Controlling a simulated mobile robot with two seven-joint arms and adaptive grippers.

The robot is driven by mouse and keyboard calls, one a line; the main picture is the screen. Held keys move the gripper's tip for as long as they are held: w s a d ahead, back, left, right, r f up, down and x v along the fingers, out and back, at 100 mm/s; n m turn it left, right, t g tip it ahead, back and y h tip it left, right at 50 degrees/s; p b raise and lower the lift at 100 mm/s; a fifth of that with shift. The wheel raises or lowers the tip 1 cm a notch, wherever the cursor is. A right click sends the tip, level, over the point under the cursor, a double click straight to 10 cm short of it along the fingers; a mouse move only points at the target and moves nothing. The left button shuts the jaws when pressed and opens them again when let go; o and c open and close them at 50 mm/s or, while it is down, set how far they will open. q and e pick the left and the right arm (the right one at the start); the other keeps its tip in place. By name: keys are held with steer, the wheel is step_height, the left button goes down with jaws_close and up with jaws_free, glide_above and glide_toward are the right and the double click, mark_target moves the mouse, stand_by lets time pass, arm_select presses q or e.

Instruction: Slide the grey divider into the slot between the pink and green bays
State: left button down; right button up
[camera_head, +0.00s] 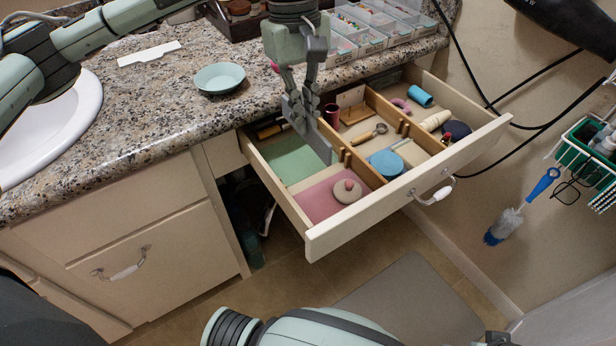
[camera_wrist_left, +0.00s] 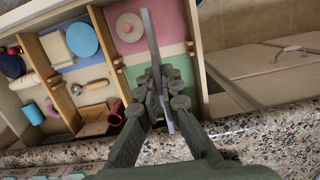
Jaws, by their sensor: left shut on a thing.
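My left gripper (camera_head: 304,104) is shut on the grey divider (camera_head: 316,140), a thin flat plate held above the open drawer. The divider also shows in the left wrist view (camera_wrist_left: 151,40), edge-on between the fingers. In the head view it overlaps the green bay (camera_head: 291,163) and reaches toward the boundary with the pink bay (camera_head: 317,203). The pink bay also shows in the wrist view (camera_wrist_left: 170,25), beside the green bay (camera_wrist_left: 135,73).
A round pinkish-beige object (camera_head: 347,191) lies in the pink bay. Wooden partitions (camera_head: 358,162) separate these bays from compartments holding a blue disc (camera_head: 386,163), spools and small tools. A teal dish (camera_head: 219,78) and white card (camera_head: 149,54) lie on the granite counter.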

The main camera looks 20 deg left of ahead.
arm_select(q)
steer(key=n, duration=0.3)
steer(key=shift+s+d+f+t, duration=0.1)
steer(key=shift+d+f+t, duration=0.15)
steer(key=shift+f+t, duration=0.05)
steer(key=n, duration=0.6)
steer(key=n+t+b, duration=0.1)
steer(key=n+t, duration=0.1)
steer(key=n, duration=0.7)
glide_above(318, 178)
steer(key=shift+s+a+f, duration=0.1)
steer(key=shift+f, duration=1.7)
steer(key=shift+s+a+f, duration=0.1)
steer(key=shift+s+f, duration=0.05)
steer(key=shift+f, duration=1.6)
steer(key=shift+s+a+f, duration=0.1)
steer(key=shift+f, duration=1.7)
arm_select(e)
steer(key=shift+r, duration=1.8)
arm_select(q)
steer(key=shift+f, duration=0.1)
steer(key=shift+b, duration=0.3)
arm_select(e)
steer(key=shift+s, duration=0.1)
